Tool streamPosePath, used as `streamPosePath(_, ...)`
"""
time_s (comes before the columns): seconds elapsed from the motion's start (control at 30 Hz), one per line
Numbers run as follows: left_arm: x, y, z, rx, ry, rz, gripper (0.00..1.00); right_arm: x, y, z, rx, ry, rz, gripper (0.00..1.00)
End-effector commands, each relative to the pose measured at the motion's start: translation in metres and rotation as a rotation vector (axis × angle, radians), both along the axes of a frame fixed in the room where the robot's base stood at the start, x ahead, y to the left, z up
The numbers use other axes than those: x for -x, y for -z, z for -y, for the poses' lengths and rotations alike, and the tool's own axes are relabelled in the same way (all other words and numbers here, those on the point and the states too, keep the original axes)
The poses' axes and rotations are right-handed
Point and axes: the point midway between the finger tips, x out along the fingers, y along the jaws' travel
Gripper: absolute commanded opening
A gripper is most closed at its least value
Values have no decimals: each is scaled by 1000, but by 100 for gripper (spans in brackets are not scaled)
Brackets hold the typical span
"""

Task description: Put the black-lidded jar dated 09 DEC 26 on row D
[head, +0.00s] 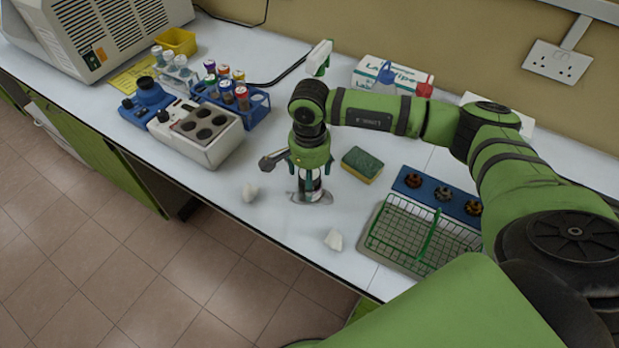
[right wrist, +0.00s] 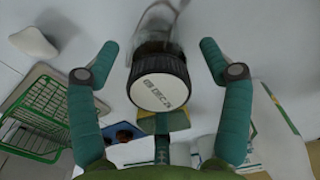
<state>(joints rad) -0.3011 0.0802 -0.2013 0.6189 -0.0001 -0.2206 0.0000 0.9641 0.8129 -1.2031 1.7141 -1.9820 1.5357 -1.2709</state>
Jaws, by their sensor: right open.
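A clear glass jar (head: 312,191) stands on the white bench under my right gripper (head: 311,172). In the right wrist view, the jar's lid (right wrist: 159,89) has a black ribbed side and a pale top with printed text; I can make out "DEC", but the full date is too small to read surely. My right gripper (right wrist: 160,60) is open, with one teal finger on each side of the jar and gaps between them and the lid. I cannot make out any row marked D. My left gripper is not in view.
A green wire basket (head: 424,237) and a blue holder (head: 422,186) with dark round items stand right of the jar. A sponge (head: 362,164) lies behind it. A blue tube rack (head: 258,111) stands at left.

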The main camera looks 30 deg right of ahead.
Motion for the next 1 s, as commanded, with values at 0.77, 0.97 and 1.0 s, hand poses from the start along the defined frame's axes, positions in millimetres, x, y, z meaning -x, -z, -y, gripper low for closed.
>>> streamPosePath(0.77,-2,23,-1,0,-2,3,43,-2,-81,-2,-2,238,-8,83)
streamPosePath(0.97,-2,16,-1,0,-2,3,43,-4,-45,0,1,559,-6,83)
streamPosePath(1.0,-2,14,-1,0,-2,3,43,-4,-41,1,3,589,-5,83)
